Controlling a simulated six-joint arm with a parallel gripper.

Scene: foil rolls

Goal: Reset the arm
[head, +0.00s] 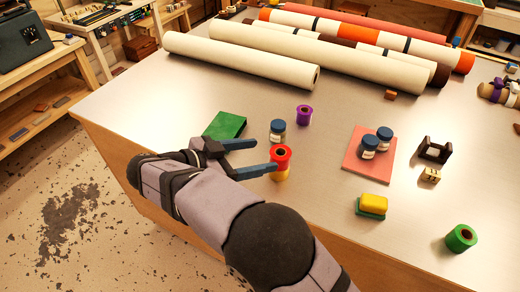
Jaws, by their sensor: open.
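My gripper (266,154) is open over the left front part of the table, its two dark blue fingers spread and pointing right. A red foil roll (281,154) sits on top of a yellow roll (281,174) right by the fingertips. The near fingertip overlaps the rolls' left side in the picture; I cannot tell if it touches. Nothing shows held between the fingers. A purple roll (304,114) stands upright behind, and a green roll (461,238) stands at the right front.
A jar (277,132) stands just behind the red roll. A green block (225,125) lies left of it. Two jars (369,147) stand on a pink pad (358,168). Long rolls (240,60) fill the table's back.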

